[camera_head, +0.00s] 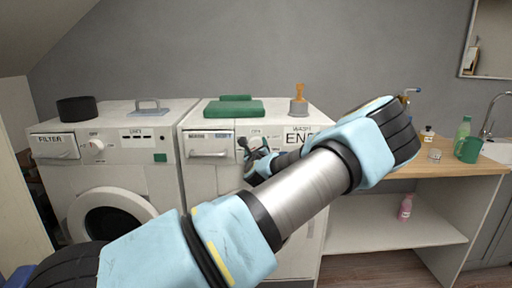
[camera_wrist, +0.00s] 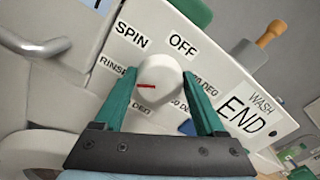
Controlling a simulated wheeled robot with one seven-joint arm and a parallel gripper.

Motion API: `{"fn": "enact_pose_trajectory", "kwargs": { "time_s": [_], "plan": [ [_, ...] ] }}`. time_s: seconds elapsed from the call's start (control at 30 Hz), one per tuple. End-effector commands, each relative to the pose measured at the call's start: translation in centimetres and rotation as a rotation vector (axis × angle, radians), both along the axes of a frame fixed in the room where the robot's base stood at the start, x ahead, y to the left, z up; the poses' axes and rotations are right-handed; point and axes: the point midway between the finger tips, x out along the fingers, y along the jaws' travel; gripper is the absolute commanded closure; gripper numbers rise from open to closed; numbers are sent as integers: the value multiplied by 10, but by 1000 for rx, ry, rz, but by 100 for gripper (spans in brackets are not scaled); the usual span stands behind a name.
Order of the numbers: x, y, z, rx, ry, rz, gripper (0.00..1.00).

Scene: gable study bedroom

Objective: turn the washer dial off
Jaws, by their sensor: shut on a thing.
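The washer dial (camera_wrist: 160,72) is a round white knob with a red pointer line on the right-hand white machine (camera_head: 208,172). In the wrist view, the line points left, on the side of the RINSE label (camera_wrist: 115,70). The OFF label (camera_wrist: 183,45) is above the dial, and the SPIN label (camera_wrist: 132,35) is above left. My gripper (camera_wrist: 158,80) has its two green fingers on either side of the dial, shut on it. In the head view, my gripper (camera_head: 255,153) is at the panel and hides the dial.
Another white machine (camera_head: 120,165) stands to the left. Green folded items (camera_head: 235,108) and an orange-handled item (camera_head: 299,102) sit on top. A drawer handle (camera_wrist: 35,45) is beside the dial.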

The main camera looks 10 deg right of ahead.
Motion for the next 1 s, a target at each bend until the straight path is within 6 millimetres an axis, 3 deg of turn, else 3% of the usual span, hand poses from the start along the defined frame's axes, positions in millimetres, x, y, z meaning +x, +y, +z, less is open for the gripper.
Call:
{"fn": "enact_pose_trajectory", "kwargs": {
  "time_s": [0.07,0.4,0.73,1.0],
  "plan": [
    [0,0,0,0,0,0,45],
    [0,0,0,0,0,1,83],
    [0,1,-2,-49,10,1,83],
    [0,1,-4,-225,41,1,83]
  ]
}}
